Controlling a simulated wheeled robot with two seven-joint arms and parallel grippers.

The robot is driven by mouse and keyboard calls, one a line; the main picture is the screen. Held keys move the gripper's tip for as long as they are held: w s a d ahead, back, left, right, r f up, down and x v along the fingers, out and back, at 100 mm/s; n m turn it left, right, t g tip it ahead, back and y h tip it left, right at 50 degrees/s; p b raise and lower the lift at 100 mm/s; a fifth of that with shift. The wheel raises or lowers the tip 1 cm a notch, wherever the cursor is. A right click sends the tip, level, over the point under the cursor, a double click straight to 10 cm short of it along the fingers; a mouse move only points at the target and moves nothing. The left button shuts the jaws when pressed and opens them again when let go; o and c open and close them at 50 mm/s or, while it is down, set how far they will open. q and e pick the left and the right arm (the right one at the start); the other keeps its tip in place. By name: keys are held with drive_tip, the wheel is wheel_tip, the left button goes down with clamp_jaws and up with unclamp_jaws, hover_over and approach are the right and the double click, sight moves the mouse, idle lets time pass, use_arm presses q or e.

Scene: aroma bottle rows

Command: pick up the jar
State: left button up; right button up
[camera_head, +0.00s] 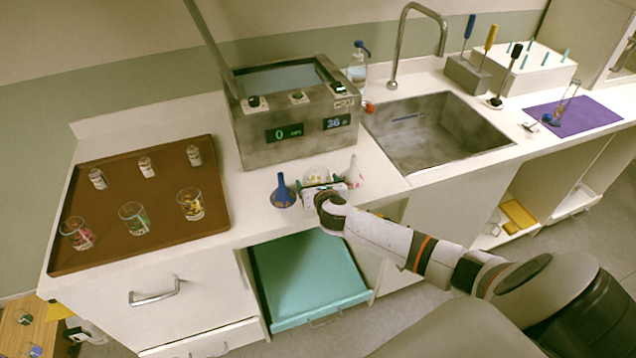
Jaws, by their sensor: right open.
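My right gripper (320,187) is open at the front edge of the white counter, in front of the grey machine. A small pale object (313,175), perhaps the jar, stands just behind it, partly hidden by the gripper; I cannot tell whether it is between the fingers. A blue funnel-shaped vessel (283,194) stands just left of the gripper, and a whitish flask-like one (353,174) just right. Small labelled bottles (147,167) stand along the back of the brown tray (110,205), with glass cups (134,218) holding coloured bits in front. My left gripper is not in view.
The grey machine (293,138) with digital displays stands behind the gripper. A sink (436,132) with a faucet is to the right. A teal-topped open drawer (308,280) juts out below the counter. A purple mat (575,116) lies far right.

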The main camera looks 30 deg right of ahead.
drive_tip(key=c, duration=1.1)
drive_tip(key=shift+r, duration=0.15)
